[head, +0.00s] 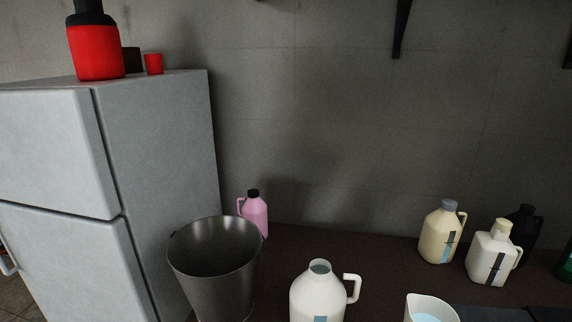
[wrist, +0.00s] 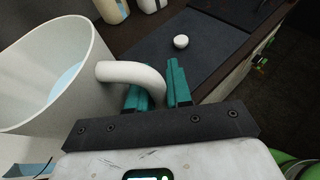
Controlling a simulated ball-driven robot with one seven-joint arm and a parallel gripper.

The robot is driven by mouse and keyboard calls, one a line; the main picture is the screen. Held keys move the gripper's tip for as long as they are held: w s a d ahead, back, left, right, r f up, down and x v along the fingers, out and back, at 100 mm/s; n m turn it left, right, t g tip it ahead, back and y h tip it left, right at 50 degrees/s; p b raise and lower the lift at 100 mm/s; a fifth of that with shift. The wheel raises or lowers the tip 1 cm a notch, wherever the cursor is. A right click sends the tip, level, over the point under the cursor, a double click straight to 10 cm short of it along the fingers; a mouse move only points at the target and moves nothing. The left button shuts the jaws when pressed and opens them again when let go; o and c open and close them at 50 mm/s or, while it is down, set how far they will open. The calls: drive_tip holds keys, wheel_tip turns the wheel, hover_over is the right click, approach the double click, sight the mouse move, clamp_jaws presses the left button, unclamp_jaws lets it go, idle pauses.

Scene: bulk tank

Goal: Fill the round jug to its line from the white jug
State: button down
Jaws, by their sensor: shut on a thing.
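A wide-mouthed white jug (wrist: 12,120) fills the left of the wrist view, with pale blue liquid (wrist: 66,82) inside. My gripper (wrist: 154,78) is shut on its curved handle (wrist: 125,71). In the head view the wide-mouthed white jug (head: 411,312) shows at the bottom edge with liquid inside, its lower part cut off. To its left stands a round-shouldered pale jug (head: 318,292) with an open neck, a side handle and a blue-grey strip low on its front. It appears to be the round jug. Its base and any fill line are out of view.
A metal bucket (head: 212,280) stands left of the round jug, with a pink bottle (head: 254,216) behind. A cream jug (head: 437,240), a white capped jug (head: 484,265) and a black jug (head: 524,222) stand back right. A small white round thing (wrist: 181,41) lies on a dark mat (wrist: 217,52).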

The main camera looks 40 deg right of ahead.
drive_tip(key=w+a+f+n+t, duration=0.1)
drive_tip(key=w, duration=0.2)
drive_tip(key=w+a+f+n+t, duration=0.1)
drive_tip(key=w+t, duration=0.1)
drive_tip(key=w, duration=0.1)
drive_tip(key=w+a+f+n+t+y, duration=0.1)
drive_tip(key=w+a+n, duration=0.1)
drive_tip(key=w, duration=0.1)
drive_tip(key=shift+a+f+t, duration=0.1)
drive_tip(key=shift+f+t, duration=0.1)
drive_tip(key=shift+t, duration=0.2)
drive_tip(key=w+a+f+n+t+y, duration=0.2)
drive_tip(key=w+a+f+n+y, duration=0.2)
drive_tip(key=a, duration=0.5)
drive_tip(key=w+a+f+n+t+y+b, duration=0.1)
drive_tip(key=w+a+f+n+t+y, duration=0.2)
drive_tip(key=a, duration=0.6)
drive_tip(key=w+a+f+n+t+y+b, duration=0.1)
drive_tip(key=w+a+f+n+y, duration=0.3)
drive_tip(key=a, duration=0.5)
drive_tip(key=w+n+t+y, duration=0.1)
drive_tip(key=w+n, duration=0.1)
drive_tip(key=w, duration=0.1)
drive_tip(key=shift+f+t+y, duration=0.3)
drive_tip(key=shift+f+t, duration=0.1)
drive_tip(key=shift+a+r, duration=0.1)
wheel_tip(320, 180, up, 6)
drive_tip(key=p, duration=0.6)
wheel_tip(320, 180, down, 6)
drive_tip(key=b, duration=0.6)
